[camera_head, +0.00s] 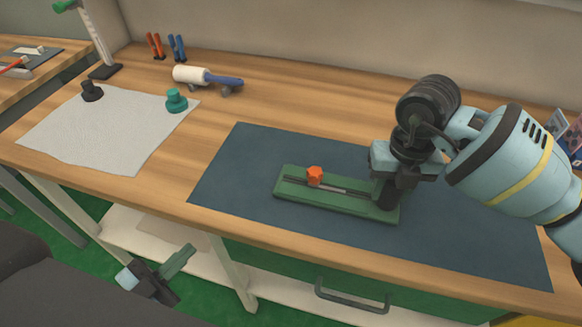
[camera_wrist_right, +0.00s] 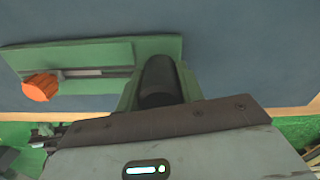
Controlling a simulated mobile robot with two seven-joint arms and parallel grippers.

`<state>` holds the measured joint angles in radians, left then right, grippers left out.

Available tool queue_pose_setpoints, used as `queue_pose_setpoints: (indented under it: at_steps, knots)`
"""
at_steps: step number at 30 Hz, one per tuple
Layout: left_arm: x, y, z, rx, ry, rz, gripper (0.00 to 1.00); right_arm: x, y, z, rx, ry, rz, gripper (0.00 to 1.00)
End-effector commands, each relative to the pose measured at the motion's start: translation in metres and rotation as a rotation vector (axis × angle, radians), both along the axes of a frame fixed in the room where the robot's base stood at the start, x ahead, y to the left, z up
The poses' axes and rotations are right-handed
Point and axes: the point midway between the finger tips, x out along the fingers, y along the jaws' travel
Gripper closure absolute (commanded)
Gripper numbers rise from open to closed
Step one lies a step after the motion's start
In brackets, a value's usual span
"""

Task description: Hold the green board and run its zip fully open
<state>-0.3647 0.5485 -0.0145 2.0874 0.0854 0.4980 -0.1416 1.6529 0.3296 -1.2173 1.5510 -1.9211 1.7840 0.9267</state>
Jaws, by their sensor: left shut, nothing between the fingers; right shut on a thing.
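The green board (camera_head: 295,207) lies on the dark blue mat, with a long slot along its top. An orange zip pull (camera_head: 314,175) sits on the slot, left of the board's middle, with a pale strip to its right. My right gripper (camera_head: 387,200) is at the board's right end. The right wrist view shows its green fingers (camera_wrist_right: 158,88) closed around a black post (camera_wrist_right: 158,75) there; the orange pull (camera_wrist_right: 40,87) is clear of them. My left gripper (camera_head: 178,262) is shut and empty, low in front of the bench, away from the board.
The dark blue mat (camera_head: 240,165) has free room around the board. A grey cloth (camera_head: 100,130) with a black knob (camera_head: 92,91) and a teal knob (camera_head: 176,100) lies at the left. A drawer handle (camera_head: 350,298) juts from the bench front.

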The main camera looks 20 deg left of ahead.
Motion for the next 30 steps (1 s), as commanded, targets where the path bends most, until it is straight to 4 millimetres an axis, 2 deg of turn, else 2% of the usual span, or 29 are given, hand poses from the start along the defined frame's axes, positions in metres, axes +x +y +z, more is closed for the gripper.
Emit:
queue_pose_setpoints:
  at_steps: [1, 6, 9, 12, 16, 20, 26, 30]
  knots:
    - [0.007, 0.002, 0.025, 0.013, -0.102, -0.043, 1.0, 0.0, 0.0, 0.001, 0.001, -0.002, 0.0, 0.97]
    - [0.013, 0.001, 0.105, 0.041, -0.448, -0.197, 1.0, 0.0, 0.0, 0.001, 0.001, -0.002, 0.0, 0.97]
    - [0.008, -0.002, 0.146, 0.069, -0.654, -0.315, 1.0, 0.0, 0.0, 0.001, 0.001, -0.002, 0.0, 0.97]
    - [0.003, -0.009, 0.173, 0.126, -0.835, -0.455, 1.0, 0.0, 0.0, 0.001, 0.001, -0.002, 0.0, 0.97]
    - [0.007, -0.019, 0.176, 0.236, -0.942, -0.605, 1.0, 0.0, 0.0, 0.001, 0.001, -0.002, 0.0, 0.97]
    - [0.024, -0.029, 0.164, 0.374, -0.964, -0.721, 1.0, 0.0, 0.0, 0.001, 0.001, -0.002, 0.0, 0.97]
    - [0.066, -0.038, 0.143, 0.61, -0.918, -0.845, 1.0, 0.0, 0.0, 0.001, 0.001, -0.002, 0.0, 0.97]
    - [0.101, -0.038, 0.131, 0.778, -0.855, -0.897, 1.0, 0.0, 0.0, 0.001, 0.001, -0.002, 0.0, 0.97]
